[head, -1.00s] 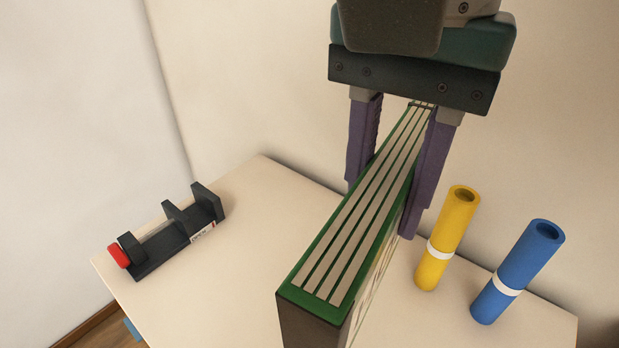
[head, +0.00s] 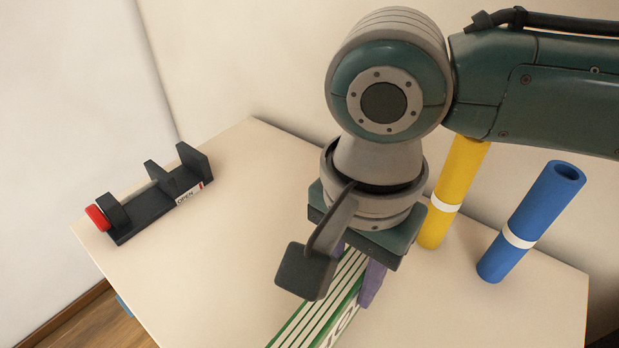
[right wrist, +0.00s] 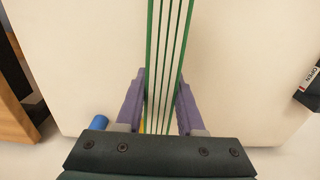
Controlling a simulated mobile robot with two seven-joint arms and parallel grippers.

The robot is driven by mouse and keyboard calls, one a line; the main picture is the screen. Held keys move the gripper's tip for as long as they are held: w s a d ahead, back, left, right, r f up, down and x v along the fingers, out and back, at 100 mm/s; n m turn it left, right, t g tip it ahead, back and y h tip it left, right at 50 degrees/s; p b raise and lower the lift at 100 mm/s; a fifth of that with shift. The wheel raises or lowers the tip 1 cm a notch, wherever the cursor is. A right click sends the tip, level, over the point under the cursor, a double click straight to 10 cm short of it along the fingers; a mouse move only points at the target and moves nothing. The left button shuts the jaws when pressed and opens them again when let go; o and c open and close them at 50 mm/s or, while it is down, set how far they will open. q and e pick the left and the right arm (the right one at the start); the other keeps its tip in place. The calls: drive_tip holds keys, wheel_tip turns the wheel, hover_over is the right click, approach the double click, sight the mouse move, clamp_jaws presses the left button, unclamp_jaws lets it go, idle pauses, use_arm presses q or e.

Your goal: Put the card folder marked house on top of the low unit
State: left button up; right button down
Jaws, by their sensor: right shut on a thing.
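My right gripper (head: 355,268) is shut on a green-edged card folder (head: 316,310) with pale stripes along its top. In the head view the folder runs off the bottom edge, and my wrist hides its far part. Part of some large lettering shows on its side, too cut off to read. The right wrist view shows the purple fingers (right wrist: 159,108) on both sides of the folder (right wrist: 167,45). The folder is over the pale top (head: 230,240) of what looks like the low unit. I cannot tell whether they touch. My left gripper is not in view.
A black holder (head: 160,195) with a red end and an "OPEN" label stands at the left on the pale top. A yellow tube (head: 436,225) and a blue tube (head: 530,222), each with a white band, stand at the right. The top between holder and folder is clear.

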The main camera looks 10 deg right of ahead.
drive_tip(key=shift+f+b, duration=0.4)
drive_tip(key=shift+f, duration=1.25)
drive_tip(key=shift+f, duration=0.15)
drive_tip(key=c, duration=0.5)
unclamp_jaws()
